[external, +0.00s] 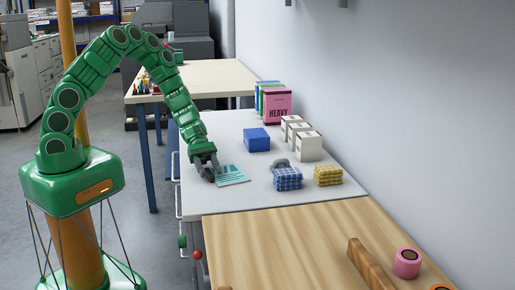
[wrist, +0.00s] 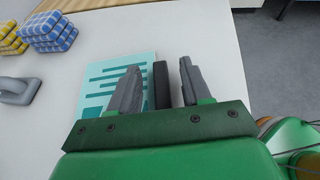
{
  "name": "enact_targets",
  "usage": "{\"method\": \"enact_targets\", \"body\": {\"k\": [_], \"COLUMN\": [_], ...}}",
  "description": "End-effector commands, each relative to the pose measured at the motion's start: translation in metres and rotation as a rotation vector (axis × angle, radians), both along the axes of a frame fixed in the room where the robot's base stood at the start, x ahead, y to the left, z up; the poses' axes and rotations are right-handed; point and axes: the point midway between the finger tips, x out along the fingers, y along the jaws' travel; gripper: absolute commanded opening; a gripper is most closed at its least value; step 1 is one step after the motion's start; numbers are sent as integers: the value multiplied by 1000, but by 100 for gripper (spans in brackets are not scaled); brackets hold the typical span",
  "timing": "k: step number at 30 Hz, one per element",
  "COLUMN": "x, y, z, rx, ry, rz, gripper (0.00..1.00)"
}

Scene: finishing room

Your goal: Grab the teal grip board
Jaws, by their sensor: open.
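The teal grip board (external: 233,176) lies flat on the white table near its left edge. In the wrist view the board (wrist: 112,74) shows a pale teal face with darker teal stripes and a black strip (wrist: 161,84) along its right side. My gripper (external: 212,174) is open at the board's left end. In the wrist view its two grey fingers (wrist: 159,66) stand on either side of the black strip, with a visible gap at each side. The lower part of the board is hidden behind my gripper.
A blue-checked stack (external: 288,179), a yellow-checked stack (external: 328,176) and a grey handled object (wrist: 18,91) stand beyond the board. A blue box (external: 256,139), white boxes (external: 308,147) and a pink "HEAVY" binder (external: 277,107) are further back. The white table's edge (wrist: 240,75) is close.

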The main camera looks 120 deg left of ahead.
Motion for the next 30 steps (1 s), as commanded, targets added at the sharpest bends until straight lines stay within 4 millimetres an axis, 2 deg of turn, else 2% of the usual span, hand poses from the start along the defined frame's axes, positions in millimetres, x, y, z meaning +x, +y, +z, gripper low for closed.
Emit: {"method": "enact_targets", "body": {"k": [6,14,23,30], "x": [11,11,11,11], "y": [-7,-7,-7,-7], "z": [-5,-5,-5,-5], "rx": [-1,0,-1,-1], "ry": [-1,-1,-1,-1], "rz": [0,1,0,0], "gripper": [48,48,2,0]}}
